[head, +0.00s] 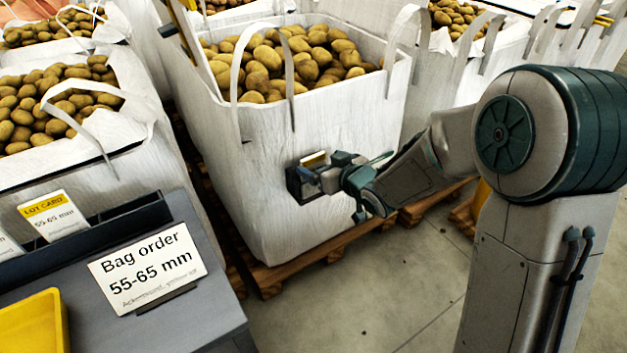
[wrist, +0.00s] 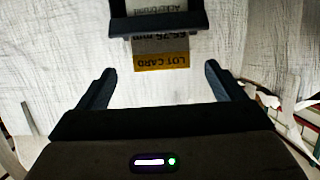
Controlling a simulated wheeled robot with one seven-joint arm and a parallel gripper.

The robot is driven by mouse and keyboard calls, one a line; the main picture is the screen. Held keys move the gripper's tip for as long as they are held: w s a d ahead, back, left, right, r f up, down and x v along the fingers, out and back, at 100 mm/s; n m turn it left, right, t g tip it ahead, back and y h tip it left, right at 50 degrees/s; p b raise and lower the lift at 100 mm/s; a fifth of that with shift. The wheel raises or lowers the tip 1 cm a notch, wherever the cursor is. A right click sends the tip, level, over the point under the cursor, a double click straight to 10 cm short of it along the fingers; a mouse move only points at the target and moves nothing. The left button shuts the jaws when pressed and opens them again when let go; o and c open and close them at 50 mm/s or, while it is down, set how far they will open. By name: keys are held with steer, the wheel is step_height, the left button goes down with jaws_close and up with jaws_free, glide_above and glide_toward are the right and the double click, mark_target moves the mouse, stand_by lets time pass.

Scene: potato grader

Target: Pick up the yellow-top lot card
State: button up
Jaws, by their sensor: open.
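A yellow-top lot card (wrist: 161,60) sits in a dark holder (wrist: 157,24) on the white bag. In the head view my gripper (head: 318,178) is close to the bag front. Another yellow-top lot card (head: 52,215), reading 55-65 mm, stands in a dark rack at the left.
The white bag (head: 262,180) is full of potatoes and stands on a wooden pallet (head: 300,268). A grey desk (head: 205,300) carries a "Bag order 55-65 mm" sign (head: 148,267) and a yellow bin (head: 35,322). Other potato bags stand behind. The floor at front centre is clear.

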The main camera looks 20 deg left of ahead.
mark_target(314, 158)
steer(key=b+x, duration=0.2)
steer(key=x, duration=0.4)
steer(key=shift+w+a+r, duration=0.1)
steer(key=shift+w+a, duration=0.05)
steer(key=shift+a, duration=0.15)
steer(key=c, duration=1.3)
